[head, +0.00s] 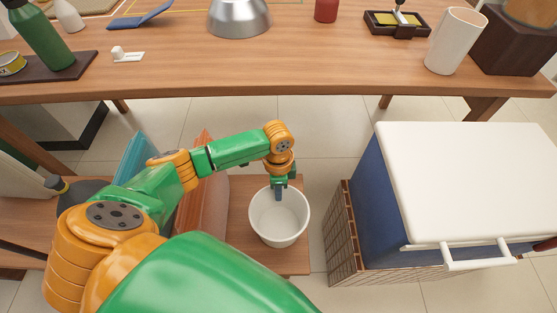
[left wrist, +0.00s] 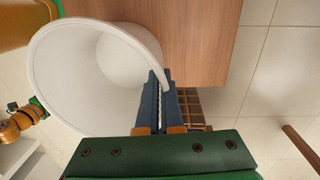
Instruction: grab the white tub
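The white tub (head: 279,224) stands upright and open on a low wooden surface in the head view. Its pale inside fills the upper left of the left wrist view (left wrist: 110,62). My left gripper (head: 279,191) is at the far rim of the tub, pointing down, with a blue finger showing inside the opening. In the left wrist view its two blue fingers (left wrist: 160,102) are close together at the tub's wall, with a thin pale strip between them. They look shut on the rim. My right gripper is not in view.
A blue cooler with a white lid (head: 470,185) stands right of the tub, beside a brown lattice crate (head: 346,240). Teal and orange upright pieces (head: 205,215) stand left of the tub. The long wooden table (head: 270,72) crosses behind, holding a white cup (head: 455,42).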

